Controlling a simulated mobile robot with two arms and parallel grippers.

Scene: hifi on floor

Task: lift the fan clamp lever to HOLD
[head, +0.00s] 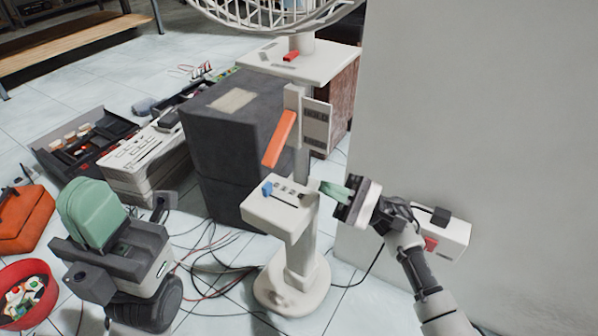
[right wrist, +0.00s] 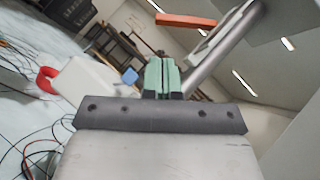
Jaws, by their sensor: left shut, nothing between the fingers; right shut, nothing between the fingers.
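The orange clamp lever (head: 280,138) sits on the fan's pole; it slants down and to the left from the pale clamp (head: 292,100). A grey label plate (head: 317,125) is beside it, its marks too small to read. In the right wrist view the lever (right wrist: 186,20) shows at the top, beyond the fingertips. My right gripper (head: 328,188) is shut and empty, below and right of the lever, close to the pole and the control box (head: 280,210). Its green fingers (right wrist: 161,75) are together. My left gripper (head: 88,185) is shut, at the lower left, far from the lever.
The fan cage (head: 275,12) is at the top. A dark grey cabinet (head: 230,120) stands behind the pole, and a grey wall (head: 480,110) is at the right. A blue slider knob (head: 267,188) is on the control box. Cables (head: 225,265) lie around the round base (head: 290,290).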

